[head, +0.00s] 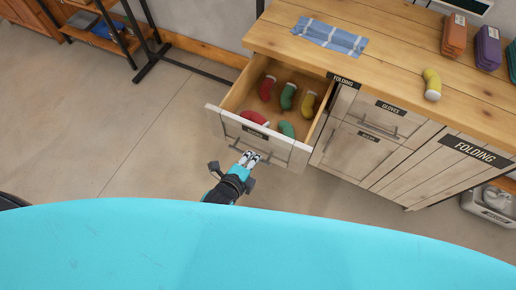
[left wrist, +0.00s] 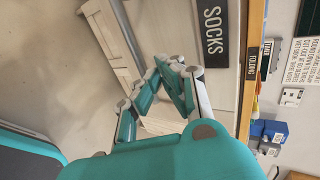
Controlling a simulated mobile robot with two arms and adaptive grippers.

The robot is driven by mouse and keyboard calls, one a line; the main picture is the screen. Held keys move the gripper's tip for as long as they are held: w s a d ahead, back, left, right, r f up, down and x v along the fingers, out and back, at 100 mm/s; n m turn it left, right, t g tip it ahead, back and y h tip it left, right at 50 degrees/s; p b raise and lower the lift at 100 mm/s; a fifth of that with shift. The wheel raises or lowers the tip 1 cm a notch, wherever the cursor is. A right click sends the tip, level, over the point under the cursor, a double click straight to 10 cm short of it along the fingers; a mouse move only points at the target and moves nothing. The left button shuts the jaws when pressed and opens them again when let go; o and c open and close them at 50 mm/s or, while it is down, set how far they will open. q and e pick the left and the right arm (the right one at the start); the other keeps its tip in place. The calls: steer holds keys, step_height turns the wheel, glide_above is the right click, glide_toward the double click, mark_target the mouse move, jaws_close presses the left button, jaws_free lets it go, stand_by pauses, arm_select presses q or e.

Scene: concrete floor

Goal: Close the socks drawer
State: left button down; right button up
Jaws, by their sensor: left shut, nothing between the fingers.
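The socks drawer (head: 292,150) stands pulled open from the wooden counter in the head view. My right gripper is not in view.
The gloves drawer (head: 389,112) and another drawer below it look shut, right of the open drawer. The floor left of the drawer is clear.

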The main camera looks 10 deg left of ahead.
mark_target(262, 145)
arm_select(q)
steer(key=w, duration=0.1)
steer(key=w+d, duration=0.1)
steer(key=w, duration=0.1)
steer(key=shift+w+r, duration=0.1)
steer(key=shift+w, duration=0.05)
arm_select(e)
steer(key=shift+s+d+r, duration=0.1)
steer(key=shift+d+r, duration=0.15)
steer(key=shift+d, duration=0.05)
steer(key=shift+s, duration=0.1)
arm_select(q)
steer(key=shift+w, duration=0.1)
